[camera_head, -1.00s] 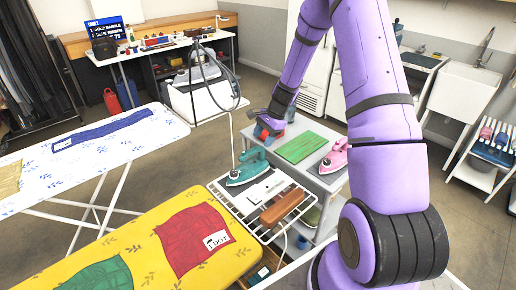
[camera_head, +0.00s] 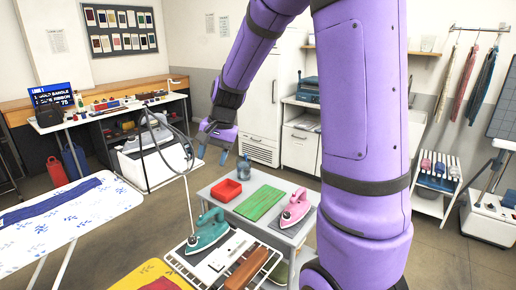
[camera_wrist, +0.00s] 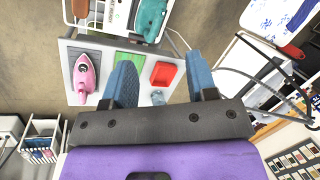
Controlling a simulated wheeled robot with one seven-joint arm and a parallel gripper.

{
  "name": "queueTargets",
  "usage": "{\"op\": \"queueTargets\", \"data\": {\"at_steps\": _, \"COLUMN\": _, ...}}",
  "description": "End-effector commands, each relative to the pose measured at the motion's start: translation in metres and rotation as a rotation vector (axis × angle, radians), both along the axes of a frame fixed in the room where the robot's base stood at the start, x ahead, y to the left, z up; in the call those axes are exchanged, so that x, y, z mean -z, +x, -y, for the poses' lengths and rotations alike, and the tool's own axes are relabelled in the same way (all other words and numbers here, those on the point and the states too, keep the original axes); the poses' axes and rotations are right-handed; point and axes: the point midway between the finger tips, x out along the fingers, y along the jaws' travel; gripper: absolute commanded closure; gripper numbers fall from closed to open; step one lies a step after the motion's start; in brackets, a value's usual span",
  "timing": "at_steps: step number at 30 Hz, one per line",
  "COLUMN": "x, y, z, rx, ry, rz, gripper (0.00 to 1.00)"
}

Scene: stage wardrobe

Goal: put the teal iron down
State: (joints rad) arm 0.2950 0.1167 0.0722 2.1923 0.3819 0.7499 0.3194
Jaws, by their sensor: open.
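The teal iron (camera_head: 207,231) rests on the white wire rack at the end of the ironing board, with its cord rising above it. Part of it also shows at the top of the wrist view (camera_wrist: 151,18). My gripper (camera_head: 212,143) is open and empty, raised in the air above and behind the iron, apart from it. In the wrist view its two blue fingers (camera_wrist: 160,78) are spread wide with nothing between them but the table far below.
A brown brush-like block (camera_head: 246,270) lies on the rack (camera_head: 185,267) beside the teal iron. A blue-patterned ironing board (camera_head: 70,215) stands left.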

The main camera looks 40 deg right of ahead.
Motion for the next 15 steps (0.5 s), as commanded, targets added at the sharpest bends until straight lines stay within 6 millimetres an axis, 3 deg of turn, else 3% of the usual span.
{"op": "queueTargets", "data": {"at_steps": 1, "x": -0.016, "y": -0.012, "z": -0.007, "rx": -0.044, "ry": -0.025, "rz": 0.026, "gripper": 0.47}}
{"op": "queueTargets", "data": {"at_steps": 6, "x": -0.056, "y": -0.054, "z": -0.027, "rx": -0.191, "ry": -0.107, "rz": 0.095, "gripper": 0.47}}
{"op": "queueTargets", "data": {"at_steps": 15, "x": -0.104, "y": -0.137, "z": -0.051, "rx": -0.432, "ry": -0.257, "rz": 0.214, "gripper": 0.47}}
